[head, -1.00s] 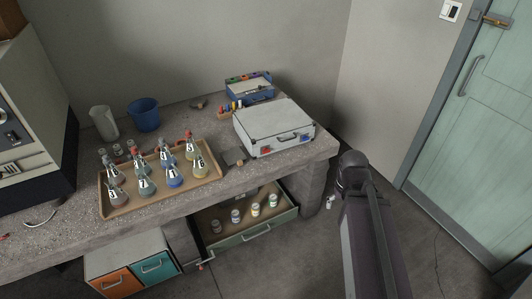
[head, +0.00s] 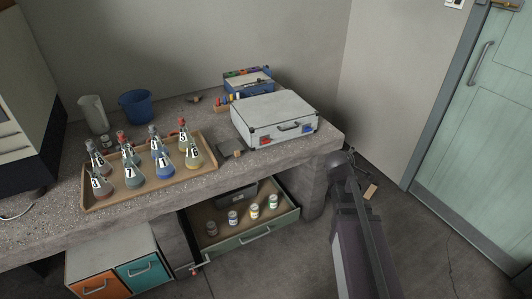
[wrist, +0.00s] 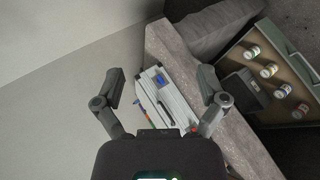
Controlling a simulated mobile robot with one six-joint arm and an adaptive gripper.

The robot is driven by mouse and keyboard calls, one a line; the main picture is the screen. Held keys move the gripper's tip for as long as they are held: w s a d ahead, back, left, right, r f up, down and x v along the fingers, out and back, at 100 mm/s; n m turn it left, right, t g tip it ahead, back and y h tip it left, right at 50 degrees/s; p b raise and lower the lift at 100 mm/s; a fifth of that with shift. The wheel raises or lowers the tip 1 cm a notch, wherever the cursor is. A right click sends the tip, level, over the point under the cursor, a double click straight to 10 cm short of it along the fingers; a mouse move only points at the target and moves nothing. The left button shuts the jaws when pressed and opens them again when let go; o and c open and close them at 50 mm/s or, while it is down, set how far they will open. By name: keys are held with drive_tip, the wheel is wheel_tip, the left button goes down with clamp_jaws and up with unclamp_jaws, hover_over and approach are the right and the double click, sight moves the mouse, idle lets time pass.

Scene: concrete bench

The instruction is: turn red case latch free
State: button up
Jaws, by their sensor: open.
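A white case (head: 275,116) with dark corners lies closed on the right end of the concrete bench. Its front has a dark handle (head: 289,127), a red latch (head: 266,140) left of the handle and a blue latch (head: 307,127) right of it. In the wrist view the case (wrist: 165,95) shows between my fingers, with the blue latch (wrist: 161,80) and the red latch (wrist: 194,129). My gripper (wrist: 164,92) is open and empty, apart from the case. In the head view my arm is right of the bench end; I cannot tell the fingers' state there.
A tray (head: 83,207) of several stoppered flasks stands left of the case. A blue box (head: 249,82) is behind it. An open drawer (head: 237,243) with several small jars juts out below the bench. The floor to the right is mostly clear.

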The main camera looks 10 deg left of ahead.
drive_tip(key=w+a+f+n+t+b, duration=0.2)
drive_tip(key=w+a+n+t+b, duration=0.15)
drive_tip(key=w+n+b, duration=0.2)
drive_tip(key=n+t+y+b, duration=0.2)
drive_tip(key=n+y+b, duration=1.25)
drive_tip(key=n, duration=1.05)
approach(267, 142)
drive_tip(key=v, duration=0.4)
drive_tip(key=shift+a+r, duration=0.1)
drive_tip(key=shift+a, duration=0.1)
drive_tip(key=shift+w, duration=0.15)
drive_tip(key=x, duration=1.3)
drive_tip(key=shift+w+a, duration=0.1)
drive_tip(key=shift+w, duration=0.2)
drive_tip(key=c, duration=1.2)
